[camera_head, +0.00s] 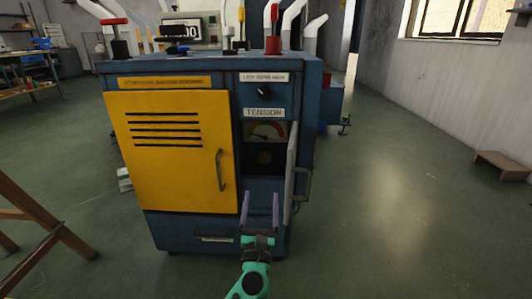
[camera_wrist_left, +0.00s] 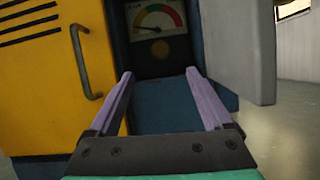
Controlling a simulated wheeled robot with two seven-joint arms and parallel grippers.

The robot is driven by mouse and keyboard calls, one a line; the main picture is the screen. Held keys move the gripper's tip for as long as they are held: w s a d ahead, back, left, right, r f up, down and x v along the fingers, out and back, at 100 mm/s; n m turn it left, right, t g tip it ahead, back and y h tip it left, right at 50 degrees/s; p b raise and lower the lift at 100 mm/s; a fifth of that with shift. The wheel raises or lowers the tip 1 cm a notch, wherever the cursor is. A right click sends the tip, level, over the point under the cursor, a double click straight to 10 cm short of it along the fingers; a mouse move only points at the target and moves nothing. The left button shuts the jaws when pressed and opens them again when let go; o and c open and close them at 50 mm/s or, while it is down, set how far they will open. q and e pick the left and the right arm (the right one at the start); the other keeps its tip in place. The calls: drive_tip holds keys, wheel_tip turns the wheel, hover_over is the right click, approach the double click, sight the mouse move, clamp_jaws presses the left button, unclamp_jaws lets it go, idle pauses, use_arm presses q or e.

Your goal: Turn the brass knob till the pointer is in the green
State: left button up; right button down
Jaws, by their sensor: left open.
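My right gripper is in neither view.
The open grey door (camera_head: 291,173) stands at the right of the compartment, close to my left gripper. The yellow door (camera_head: 172,150) with its handle (camera_head: 220,170) is shut on the left. A black switch (camera_head: 264,91) is above.

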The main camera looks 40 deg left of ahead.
sight(265, 160)
use_arm(q)
drive_tip(key=x, duration=1.4)
drive_tip(key=shift+w+a+r, duration=0.15)
drive_tip(key=shift+w+r, duration=0.05)
drive_tip(key=shift+w, duration=0.15)
clamp_jaws()
drive_tip(key=shift+m, duration=0.4)
